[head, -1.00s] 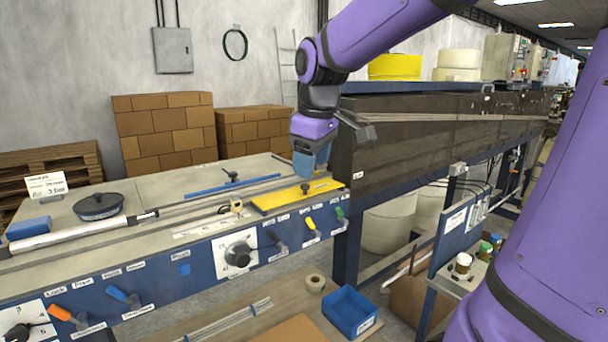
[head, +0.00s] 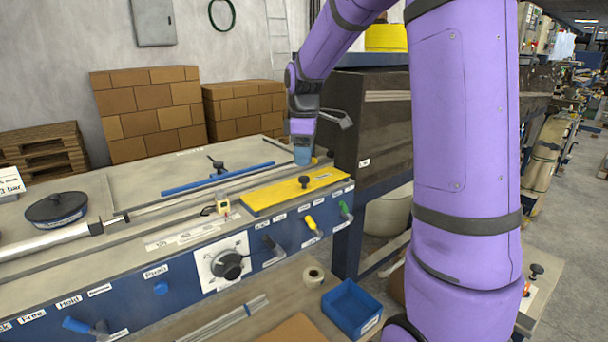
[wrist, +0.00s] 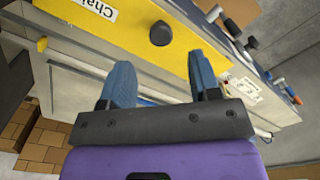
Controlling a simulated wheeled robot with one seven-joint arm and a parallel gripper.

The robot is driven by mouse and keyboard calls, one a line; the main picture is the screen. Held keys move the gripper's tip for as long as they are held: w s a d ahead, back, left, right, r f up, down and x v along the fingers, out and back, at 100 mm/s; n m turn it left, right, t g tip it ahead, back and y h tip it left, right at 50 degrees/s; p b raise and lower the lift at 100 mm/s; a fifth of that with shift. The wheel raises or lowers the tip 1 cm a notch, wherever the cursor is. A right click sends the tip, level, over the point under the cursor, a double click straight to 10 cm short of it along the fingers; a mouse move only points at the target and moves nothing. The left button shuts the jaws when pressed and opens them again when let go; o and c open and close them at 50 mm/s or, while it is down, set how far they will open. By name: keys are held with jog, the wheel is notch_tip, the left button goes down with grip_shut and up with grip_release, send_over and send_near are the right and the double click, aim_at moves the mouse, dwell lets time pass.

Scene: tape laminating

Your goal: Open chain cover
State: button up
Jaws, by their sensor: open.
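The chain cover is a yellow flat plate (head: 292,190) on the right end of the machine's top, with a black knob (head: 304,181) on it. In the wrist view the yellow cover (wrist: 120,42) lies ahead of the fingertips, with its black knob (wrist: 161,33) and a partly cut-off label starting "Chai". The cover lies flat on the machine top.
A blue rod (head: 218,178) and a black round dish (head: 57,208) lie on the machine top. A dark housing (head: 370,125) stands right of my gripper. Knobs and levers line the blue front panel (head: 160,285). A blue bin (head: 351,307) is below.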

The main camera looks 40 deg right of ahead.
aim_at(304, 177)
jog(key=shift+f, duration=3.05)
grip_shut()
